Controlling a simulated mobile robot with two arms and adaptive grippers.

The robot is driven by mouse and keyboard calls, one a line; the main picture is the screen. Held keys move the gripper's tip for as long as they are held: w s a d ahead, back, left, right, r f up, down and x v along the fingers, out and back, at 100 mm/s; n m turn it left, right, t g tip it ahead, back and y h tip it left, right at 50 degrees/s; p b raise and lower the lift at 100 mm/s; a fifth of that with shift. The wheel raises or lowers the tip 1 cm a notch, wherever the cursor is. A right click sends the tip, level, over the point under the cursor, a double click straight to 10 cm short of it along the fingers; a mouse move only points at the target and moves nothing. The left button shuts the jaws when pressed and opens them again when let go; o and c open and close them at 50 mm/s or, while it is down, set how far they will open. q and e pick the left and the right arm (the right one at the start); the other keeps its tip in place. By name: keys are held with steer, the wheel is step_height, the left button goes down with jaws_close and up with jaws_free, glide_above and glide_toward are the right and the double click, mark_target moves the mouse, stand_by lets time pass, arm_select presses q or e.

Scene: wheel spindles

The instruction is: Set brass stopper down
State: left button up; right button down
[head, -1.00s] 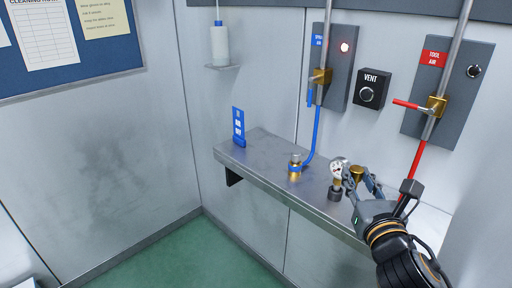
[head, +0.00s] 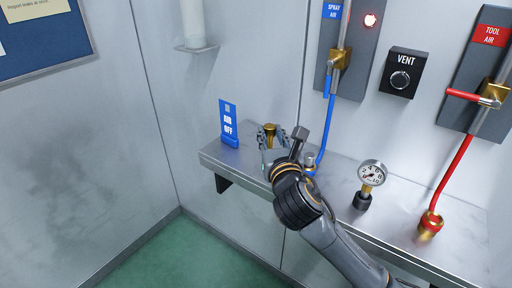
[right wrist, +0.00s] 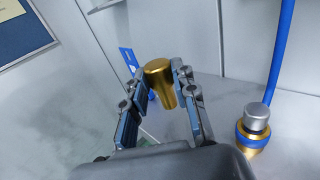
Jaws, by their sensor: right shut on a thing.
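The brass stopper (head: 270,131) is a small golden plug with a wide rounded top and a narrower lower part. My right gripper (head: 273,140) is shut on it, with a finger on each side. The right wrist view shows the stopper (right wrist: 160,78) upright between the fingertips (right wrist: 161,90). My left gripper is not in view.
A blue-hose fitting (head: 310,160) stands just right of my gripper. The vent knob (head: 401,78) is on the wall. The shelf between sign and stopper looks clear.

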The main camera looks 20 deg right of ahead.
mark_target(267, 134)
steer(key=w+f, duration=0.1)
steer(key=w, duration=0.2)
steer(key=w+f, duration=0.1)
steer(key=shift+w+d+f, duration=0.25)
steer(key=shift+w+f, duration=0.05)
steer(key=shift+f, duration=0.05)
steer(key=w+f, duration=0.1)
steer(key=f, duration=0.1)
steer(key=w+f, duration=0.1)
steer(key=w, duration=0.1)
steer(key=shift+w+d+f, duration=0.1)
steer(key=shift+f, duration=0.3)
steer(key=shift+w+d+f, duration=0.1)
steer(key=shift+w+f, duration=0.25)
steer(key=shift+f, duration=0.15)
step_height(267, 134, down, 3)
steer(key=shift+w+f, duration=0.1)
steer(key=shift+w, duration=0.05)
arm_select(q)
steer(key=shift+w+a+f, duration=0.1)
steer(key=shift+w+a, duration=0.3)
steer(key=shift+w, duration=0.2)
arm_select(e)
steer(key=shift+f, duration=0.1)
